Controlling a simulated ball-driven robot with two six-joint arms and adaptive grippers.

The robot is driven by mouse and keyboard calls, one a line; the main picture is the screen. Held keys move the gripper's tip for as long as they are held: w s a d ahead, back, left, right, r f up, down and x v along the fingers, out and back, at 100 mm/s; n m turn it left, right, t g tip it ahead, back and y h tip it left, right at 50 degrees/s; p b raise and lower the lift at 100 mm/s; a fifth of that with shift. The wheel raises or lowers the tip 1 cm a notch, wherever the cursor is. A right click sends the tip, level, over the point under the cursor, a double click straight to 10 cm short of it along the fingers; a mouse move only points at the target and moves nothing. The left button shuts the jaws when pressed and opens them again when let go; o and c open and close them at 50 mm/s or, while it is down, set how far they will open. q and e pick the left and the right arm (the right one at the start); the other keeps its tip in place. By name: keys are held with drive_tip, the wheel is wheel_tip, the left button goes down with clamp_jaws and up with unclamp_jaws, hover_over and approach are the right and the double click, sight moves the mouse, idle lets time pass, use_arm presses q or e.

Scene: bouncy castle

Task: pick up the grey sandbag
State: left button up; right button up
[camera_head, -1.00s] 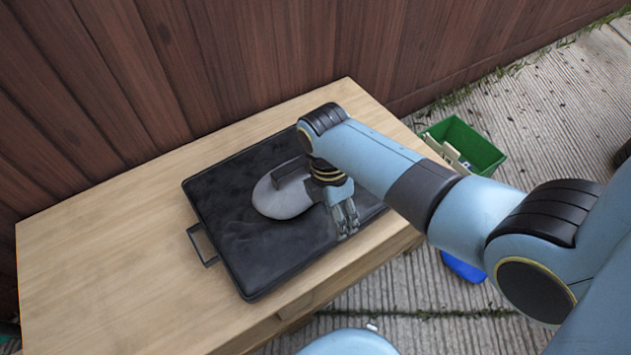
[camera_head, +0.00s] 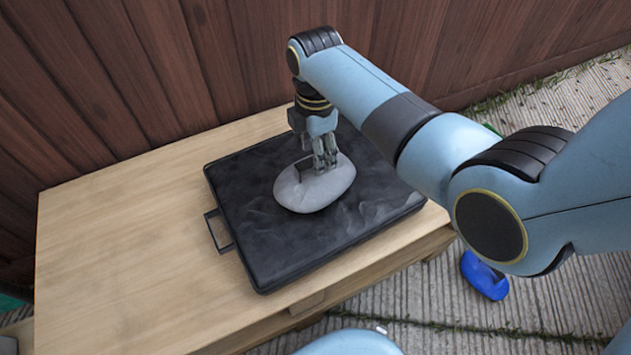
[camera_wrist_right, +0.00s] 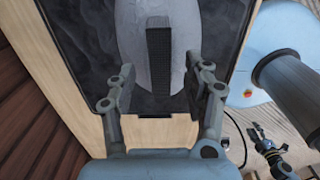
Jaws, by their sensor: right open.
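The grey sandbag (camera_head: 318,192) is a smooth rounded bag lying on a black case or tray (camera_head: 270,265) with a side handle, on a wooden table. My right gripper (camera_head: 325,163) points down over the sandbag's far part. In the right wrist view the sandbag (camera_wrist_right: 184,40) has a raised black strap or handle (camera_wrist_right: 159,62). My open right gripper (camera_wrist_right: 160,86) has one finger on each side of the strap's line, apart from it. What appears to be my left gripper (camera_wrist_right: 268,143) is small at the lower right there; its jaws are unclear.
The wooden table (camera_head: 120,260) is bare to the left of the case. A brown plank wall (camera_head: 150,70) stands close behind. A blue object (camera_head: 484,275) lies on the paved ground to the right, and a green bin is mostly hidden behind my right arm.

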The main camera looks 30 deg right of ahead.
wheel_tip(320, 180, down, 3)
drive_tip(key=shift+s+r+b, duration=0.1)
drive_tip(key=shift+b, duration=0.3)
clamp_jaws()
drive_tip(key=shift+w+r, duration=0.15)
drive_tip(key=shift+w, duration=0.05)
